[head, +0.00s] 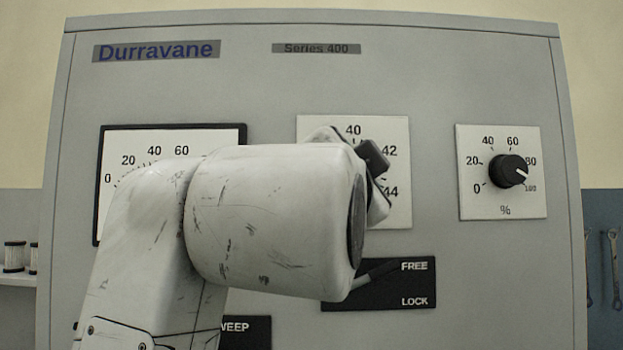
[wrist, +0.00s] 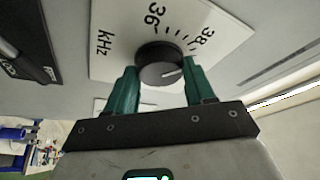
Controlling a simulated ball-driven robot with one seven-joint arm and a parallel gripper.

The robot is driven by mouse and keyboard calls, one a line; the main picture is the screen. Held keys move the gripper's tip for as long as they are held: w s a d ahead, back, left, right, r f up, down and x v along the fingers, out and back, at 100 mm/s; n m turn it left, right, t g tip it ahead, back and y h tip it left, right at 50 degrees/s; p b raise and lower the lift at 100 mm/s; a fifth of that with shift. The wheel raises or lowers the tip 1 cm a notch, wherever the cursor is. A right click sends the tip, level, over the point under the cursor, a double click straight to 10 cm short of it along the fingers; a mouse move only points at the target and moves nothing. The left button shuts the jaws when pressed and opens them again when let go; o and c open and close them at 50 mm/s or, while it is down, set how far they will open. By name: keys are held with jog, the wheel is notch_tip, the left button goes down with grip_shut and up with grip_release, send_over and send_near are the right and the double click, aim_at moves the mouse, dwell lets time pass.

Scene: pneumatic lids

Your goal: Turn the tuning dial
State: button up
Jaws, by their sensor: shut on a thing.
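The tuning dial is a black round knob (wrist: 160,64) on a white plate (wrist: 110,61) marked kHz, with 36 and 38 showing in the wrist view. Its white pointer line points right, towards the right finger. My gripper (wrist: 158,84) has its two green fingers on either side of the knob, shut on it. In the head view the plate (head: 313,126) shows 40, 42 and 44 in the middle of the panel. My arm hides the knob and fingers there.
Below is a black plate (head: 418,284) marked FREE and LOCK; its grey lever (head: 376,273) slants up towards FREE, partly behind my arm. To the right is a percent knob (head: 508,171). A white gauge (head: 125,187) at left is partly covered by my arm.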

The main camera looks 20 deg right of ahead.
jog(key=shift+f, duration=0.1)
dwell(0.3)
jog(key=o, duration=1)
jog(key=shift+o, duration=0.2)
